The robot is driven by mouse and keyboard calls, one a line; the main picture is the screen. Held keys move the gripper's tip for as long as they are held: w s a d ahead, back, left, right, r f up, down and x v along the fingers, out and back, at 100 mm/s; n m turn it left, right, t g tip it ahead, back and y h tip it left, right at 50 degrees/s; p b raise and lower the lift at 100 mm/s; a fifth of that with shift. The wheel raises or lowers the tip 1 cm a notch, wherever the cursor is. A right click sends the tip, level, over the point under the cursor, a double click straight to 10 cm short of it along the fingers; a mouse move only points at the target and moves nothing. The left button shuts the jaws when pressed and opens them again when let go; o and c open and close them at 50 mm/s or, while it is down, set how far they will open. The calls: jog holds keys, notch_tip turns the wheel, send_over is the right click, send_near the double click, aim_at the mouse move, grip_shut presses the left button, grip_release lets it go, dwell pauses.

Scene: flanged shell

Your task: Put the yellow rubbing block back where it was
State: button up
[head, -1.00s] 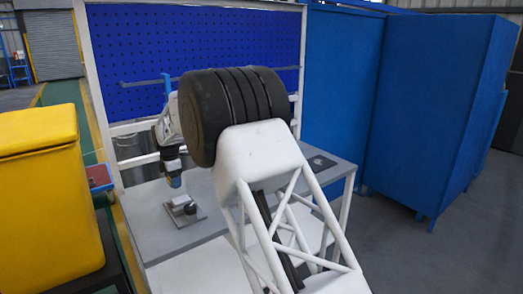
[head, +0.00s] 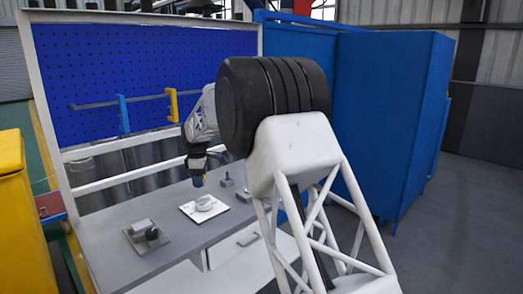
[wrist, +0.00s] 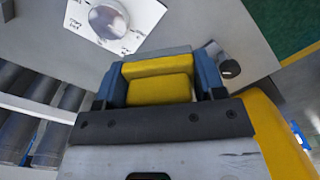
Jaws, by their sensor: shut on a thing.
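The yellow rubbing block (wrist: 160,88) is between the two blue fingers of my gripper (wrist: 160,82) in the wrist view, with a grey strip along its far edge. In the head view my gripper (head: 198,181) points down above the bench, by the white card with the grey round shell (head: 204,203); the block is too small to make out there. The shell also shows at the top left of the wrist view (wrist: 108,18). I cannot tell which spot the block came from.
A grey fixture with a dark knob (head: 147,236) stands on the bench (head: 185,248) to the left. A small grey part (head: 227,181) is behind the card. A rail on the blue pegboard (head: 150,70) carries blue (head: 123,114) and yellow (head: 172,105) holders. Bare bench lies in front.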

jog(key=w+d+f+m, duration=0.1)
jog(key=d+f+m, duration=0.8)
jog(key=d+f, duration=1.25)
jog(key=s+d+f+m, duration=0.3)
jog(key=s+d+f, duration=0.1)
jog(key=d+f, duration=0.3)
jog(key=s+d+f+m, duration=0.3)
jog(key=s+d+f, duration=0.2)
jog(key=f, duration=0.7)
jog(key=s+d+f+m, duration=0.3)
jog(key=s+d+f, duration=0.2)
jog(key=d+f, duration=0.3)
jog(key=shift+d+f+m, duration=0.3)
jog(key=shift+f, duration=0.45)
jog(key=s+a+r+n, duration=0.3)
jog(key=a+r+n, duration=0.6)
jog(key=a+r, duration=0.3)
jog(key=s+a+r+n, duration=0.3)
jog(key=a+r+n, duration=0.6)
jog(key=a+r, duration=0.3)
jog(key=s+a+r+n, duration=0.2)
jog(key=a+r+n, duration=0.7)
jog(key=a+r, duration=0.3)
jog(key=a, duration=0.3)
jog(key=shift+s+a, duration=0.2)
jog(key=shift+s, duration=0.2)
